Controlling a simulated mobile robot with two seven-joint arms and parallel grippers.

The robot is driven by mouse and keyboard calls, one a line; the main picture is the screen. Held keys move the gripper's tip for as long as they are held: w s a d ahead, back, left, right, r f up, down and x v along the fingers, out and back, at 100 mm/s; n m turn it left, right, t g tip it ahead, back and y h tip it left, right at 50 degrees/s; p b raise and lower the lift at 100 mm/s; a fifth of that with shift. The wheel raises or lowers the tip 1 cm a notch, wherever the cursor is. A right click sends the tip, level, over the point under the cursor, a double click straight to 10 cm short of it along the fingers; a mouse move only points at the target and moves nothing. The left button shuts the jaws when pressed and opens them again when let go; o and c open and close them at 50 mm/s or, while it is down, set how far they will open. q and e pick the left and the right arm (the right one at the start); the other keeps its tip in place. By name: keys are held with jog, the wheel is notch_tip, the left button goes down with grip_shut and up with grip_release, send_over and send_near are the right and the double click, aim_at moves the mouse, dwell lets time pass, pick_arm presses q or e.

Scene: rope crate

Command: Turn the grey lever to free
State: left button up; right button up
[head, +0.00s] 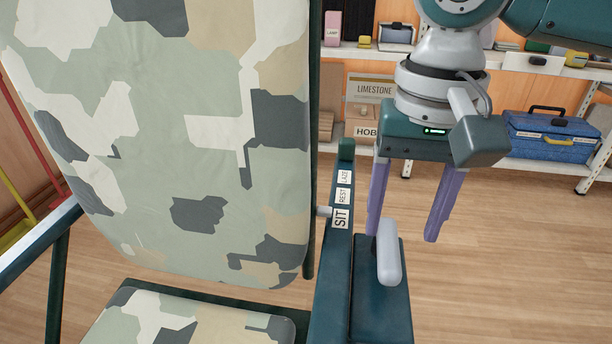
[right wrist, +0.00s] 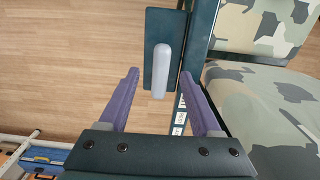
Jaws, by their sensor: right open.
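The grey lever (head: 389,254) is a rounded bar on a dark teal plate (head: 366,300) beside the chair's armrest. In the head view it points nearly straight up and down. My right gripper (head: 403,237) is open and empty, with its purple fingers pointing down by the lever's far end. In the right wrist view the lever (right wrist: 160,72) shows in the gap between the open fingers (right wrist: 158,74); I cannot tell if they touch it. The labels SIT, REST and LAZE (head: 342,200) run along the armrest; no "free" mark is legible. My left gripper is out of view.
The camouflage chair back (head: 170,150) and seat (head: 190,322) fill the left side. A shelf with boxes and a blue toolbox (head: 556,134) stands behind. The wooden floor (head: 500,270) to the right of the lever is clear.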

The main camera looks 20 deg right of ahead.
aim_at(391, 257)
notch_tip(391, 257, down, 6)
jog(key=shift+r+b, duration=0.1)
jog(key=shift+b, duration=1)
jog(key=shift+a, duration=0.1)
jog(key=c, duration=0.4)
jog(key=shift+w, duration=0.1)
grip_shut()
